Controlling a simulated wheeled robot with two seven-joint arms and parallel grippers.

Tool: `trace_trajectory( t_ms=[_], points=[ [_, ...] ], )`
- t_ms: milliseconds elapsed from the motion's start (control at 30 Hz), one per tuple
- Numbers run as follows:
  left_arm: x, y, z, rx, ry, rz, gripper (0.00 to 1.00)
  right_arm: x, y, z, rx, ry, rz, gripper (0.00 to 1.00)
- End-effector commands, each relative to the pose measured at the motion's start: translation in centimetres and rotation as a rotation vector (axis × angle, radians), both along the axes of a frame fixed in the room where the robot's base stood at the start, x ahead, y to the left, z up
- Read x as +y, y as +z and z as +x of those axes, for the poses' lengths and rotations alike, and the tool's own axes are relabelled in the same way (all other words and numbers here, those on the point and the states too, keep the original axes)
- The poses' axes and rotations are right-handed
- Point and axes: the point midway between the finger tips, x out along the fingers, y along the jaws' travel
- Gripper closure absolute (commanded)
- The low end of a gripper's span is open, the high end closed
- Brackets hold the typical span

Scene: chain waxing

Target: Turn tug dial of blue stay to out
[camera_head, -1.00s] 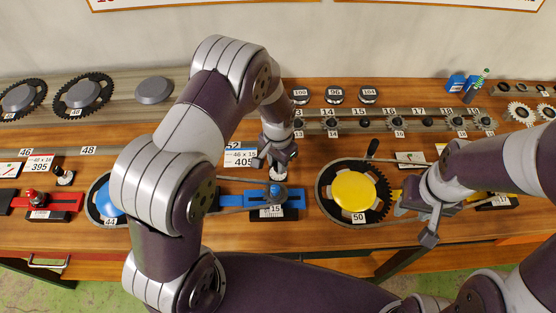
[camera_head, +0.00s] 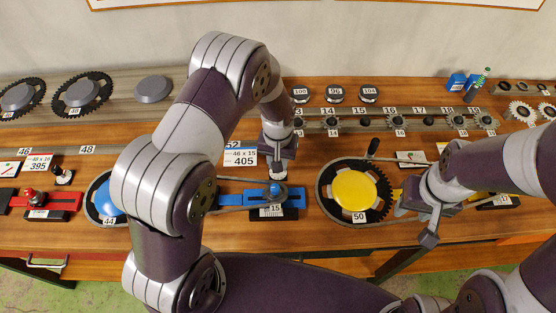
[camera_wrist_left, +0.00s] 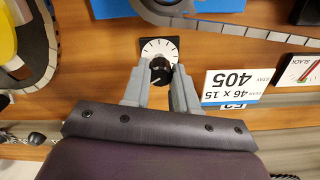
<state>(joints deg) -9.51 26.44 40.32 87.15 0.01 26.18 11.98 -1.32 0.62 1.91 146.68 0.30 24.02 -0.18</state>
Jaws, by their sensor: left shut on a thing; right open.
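The blue stay (camera_head: 236,198) is a blue bar with a small blue-topped hub, lying along the front of the bench. Its tug dial (camera_wrist_left: 158,52) is a white disc with tick marks and a black knob (camera_wrist_left: 161,70), seen in the left wrist view. In the head view the dial (camera_head: 279,172) is mostly hidden below my left gripper (camera_head: 278,162). The left gripper, also in the wrist view (camera_wrist_left: 160,78), points down with its fingers shut on the black knob. My right gripper (camera_head: 415,222) is open and empty beside the yellow disc (camera_head: 354,191).
A card reading 46 x 15, 405 (camera_head: 240,158) stands left of the dial. The red stay (camera_head: 65,205) lies at the left with a similar dial (camera_head: 63,176). Several small sprockets line a rail (camera_head: 345,127) behind.

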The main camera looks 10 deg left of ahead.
Motion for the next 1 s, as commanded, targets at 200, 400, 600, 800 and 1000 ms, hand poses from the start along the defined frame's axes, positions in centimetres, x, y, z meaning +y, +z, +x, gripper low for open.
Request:
trace_trajectory(
  t_ms=[200, 400, 600, 800, 1000],
  points=[
    [-0.01, 0.14, 0.18, -0.005, 0.2, 0.0, 1.0, 0.0, -0.2, 0.0, 0.0, 0.0, 0.0, 0.57],
    [-0.02, 0.18, 0.23, -0.006, 0.39, -0.001, 1.0, 0.0, -0.36, 0.0, 0.0, 0.0, 0.0, 0.57],
    [-0.02, 0.22, 0.28, -0.007, 0.579, -0.002, 1.0, 0.0, -0.5, 0.0, 0.0, 0.0, 0.0, 0.57],
    [-0.02, 0.23, 0.28, -0.007, 0.751, -0.002, 1.0, 0.0, -0.61, 0.0, 0.0, 0.0, 0.0, 0.57],
    [-0.02, 0.24, 0.28, -0.007, 0.887, -0.003, 1.0, 0.0, -0.69, 0.0, 0.0, 0.0, 0.0, 0.57]
  ],
)
